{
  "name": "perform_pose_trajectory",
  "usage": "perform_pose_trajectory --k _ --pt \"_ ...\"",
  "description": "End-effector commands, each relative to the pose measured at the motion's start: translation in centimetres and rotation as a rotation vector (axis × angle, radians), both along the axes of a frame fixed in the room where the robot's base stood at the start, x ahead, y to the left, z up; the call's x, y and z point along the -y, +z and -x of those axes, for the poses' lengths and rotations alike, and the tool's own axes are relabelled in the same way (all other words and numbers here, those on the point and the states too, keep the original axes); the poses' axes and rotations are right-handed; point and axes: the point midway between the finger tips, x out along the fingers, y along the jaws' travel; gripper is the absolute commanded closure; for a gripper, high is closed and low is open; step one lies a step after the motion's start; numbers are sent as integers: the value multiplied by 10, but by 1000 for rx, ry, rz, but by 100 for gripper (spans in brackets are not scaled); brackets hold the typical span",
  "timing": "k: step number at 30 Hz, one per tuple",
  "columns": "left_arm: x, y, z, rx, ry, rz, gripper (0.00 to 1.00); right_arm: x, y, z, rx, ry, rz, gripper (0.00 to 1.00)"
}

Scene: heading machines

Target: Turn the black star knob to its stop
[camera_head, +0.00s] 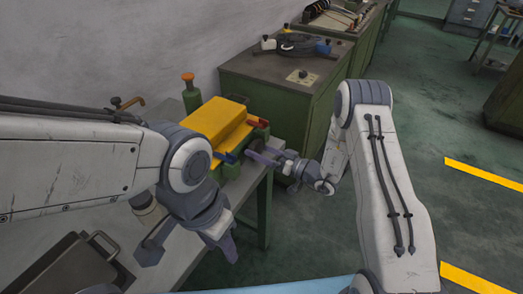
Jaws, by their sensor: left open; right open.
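A machine with a yellow cover (215,122) and a green body stands on the bench at the left. A red handle (258,122) and a blue handle (227,157) stick out of its right side. I cannot make out the black star knob for certain; it may be hidden behind my arms. My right gripper (262,156) is open beside the machine's right side, its fingers pointing left; I cannot tell whether they touch anything. My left gripper (190,248) is open and points down over the bench's front edge, apart from the machine.
A metal tray (72,268) with a handle lies on the bench (178,264) at the lower left. Behind stands a green cabinet (275,98) with a small dark knob on a pale plate (302,77). Floor at the right, with yellow stripes (485,174), is clear.

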Motion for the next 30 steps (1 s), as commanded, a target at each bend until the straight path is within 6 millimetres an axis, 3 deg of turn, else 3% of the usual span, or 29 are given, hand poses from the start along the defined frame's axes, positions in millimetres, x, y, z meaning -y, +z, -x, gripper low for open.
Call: perform_pose_trajectory --k 4,5,9,10,20,30 --pt "0 0 0 0 0 0 55 0 0 0 0 0 0 0" --pt "0 0 0 0 0 0 55 0 0 0 0 0 0 8" --pt "0 0 0 0 0 0 55 1 0 0 0 0 0 61" --pt "0 0 0 0 0 0 55 1 0 0 0 0 0 67" --pt "0 -9 0 0 0 0 55 1 -2 0 -46 -2 -34 67" --pt "0 -35 0 0 0 0 55 2 -4 0 -233 -2 -171 67"
